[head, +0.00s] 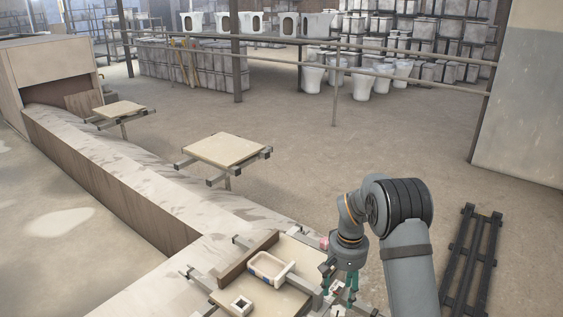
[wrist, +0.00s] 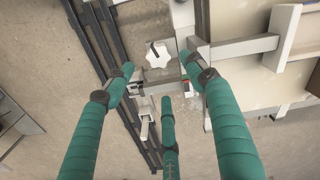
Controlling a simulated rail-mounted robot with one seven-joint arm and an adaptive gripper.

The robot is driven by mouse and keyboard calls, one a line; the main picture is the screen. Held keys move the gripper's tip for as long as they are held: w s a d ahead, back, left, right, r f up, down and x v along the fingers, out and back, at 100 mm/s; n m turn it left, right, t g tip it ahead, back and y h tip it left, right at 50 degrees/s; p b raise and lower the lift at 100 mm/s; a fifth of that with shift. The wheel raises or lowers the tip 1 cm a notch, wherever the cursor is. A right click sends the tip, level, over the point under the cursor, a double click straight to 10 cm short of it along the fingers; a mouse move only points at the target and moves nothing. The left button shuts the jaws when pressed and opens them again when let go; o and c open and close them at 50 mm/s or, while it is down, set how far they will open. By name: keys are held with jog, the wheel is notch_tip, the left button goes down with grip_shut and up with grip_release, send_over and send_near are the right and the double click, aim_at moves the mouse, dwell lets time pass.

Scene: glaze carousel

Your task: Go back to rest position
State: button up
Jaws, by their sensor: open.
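My gripper (head: 340,284) has green fingers and is at the lower right of the head view, pointing down beside the right edge of the nearest carousel platform (head: 290,247). In the wrist view its three green fingers (wrist: 159,66) are spread apart with nothing between them. Beyond the fingertips, a white star-shaped knob (wrist: 158,55) shows beside the platform's metal frame. I cannot tell whether any finger touches the frame.
Another platform (head: 226,150) stands farther back. A black rack (head: 472,262) lies on the floor at right.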

notch_tip(320, 180, up, 4)
send_over(338, 309)
notch_tip(338, 309, down, 12)
jog(key=shift+f, duration=0.25)
jog(key=m, duration=0.4)
jog(key=shift+d+r, duration=0.1)
jog(key=shift+r, duration=0.05)
jog(key=m, duration=0.4)
jog(key=shift+d, duration=0.1)
notch_tip(338, 309, up, 10)
jog(key=p, duration=0.1)
jog(key=shift+r, duration=0.2)
jog(key=shift+s, duration=0.15)
